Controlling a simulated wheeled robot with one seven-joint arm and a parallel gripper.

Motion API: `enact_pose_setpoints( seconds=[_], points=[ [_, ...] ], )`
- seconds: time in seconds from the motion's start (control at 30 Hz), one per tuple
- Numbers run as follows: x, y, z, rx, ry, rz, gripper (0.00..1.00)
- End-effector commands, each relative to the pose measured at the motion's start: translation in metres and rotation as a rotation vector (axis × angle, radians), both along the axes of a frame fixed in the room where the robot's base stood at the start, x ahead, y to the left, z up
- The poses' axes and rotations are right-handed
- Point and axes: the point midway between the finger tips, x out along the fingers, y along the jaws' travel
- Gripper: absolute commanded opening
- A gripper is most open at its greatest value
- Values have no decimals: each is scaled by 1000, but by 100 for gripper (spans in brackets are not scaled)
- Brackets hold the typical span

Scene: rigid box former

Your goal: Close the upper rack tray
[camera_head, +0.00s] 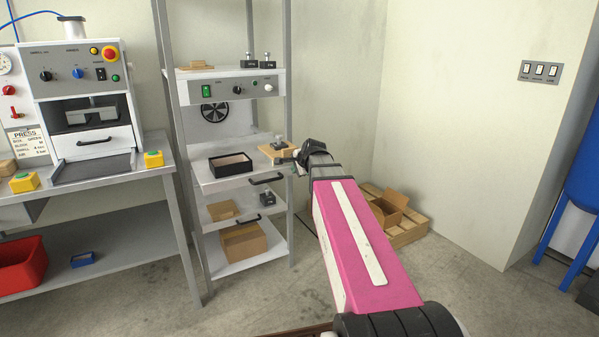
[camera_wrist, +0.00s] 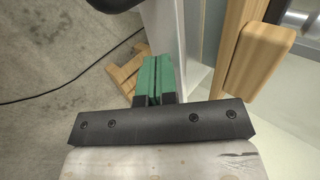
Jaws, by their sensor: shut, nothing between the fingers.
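The upper rack tray (camera_head: 211,183) is a light shelf-like tray with a dark bar handle (camera_head: 266,180) on its front. It sticks out toward me from the metal rack. An open black box (camera_head: 230,165) and a wooden block with a metal part (camera_head: 275,149) sit on it. My gripper (camera_head: 293,161) is at the right front corner of the tray, near the handle. In the wrist view its green fingers (camera_wrist: 152,78) are together and empty, beside a pale upright edge. I cannot tell whether they touch the tray.
A lower tray with a dark handle (camera_head: 248,219) sits below. A cardboard box (camera_head: 243,243) stands on the bottom shelf. The press bench (camera_head: 120,178) is to the left. A pallet with a carton (camera_head: 392,210) lies on the floor behind my arm.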

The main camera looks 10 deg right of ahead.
Motion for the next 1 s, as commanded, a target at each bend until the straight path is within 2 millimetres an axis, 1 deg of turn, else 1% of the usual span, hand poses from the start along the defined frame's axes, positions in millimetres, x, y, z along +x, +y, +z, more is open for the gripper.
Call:
enact_pose_setpoints(
  seconds=[0.37, 0.47, 0.57, 0.67, 0.77, 1.0],
  points=[
    [1, 0, 0, 0, 0, 0, 0],
    [5, 1, 0, 0, 0, 0, 0],
    [15, 4, 0, -1, 0, 1, 0],
    [31, 8, 0, -1, 0, 1, 0],
    [52, 14, 0, -1, 0, 3, 0],
    [116, 32, 0, -1, 1, 2, 0]
  ],
)
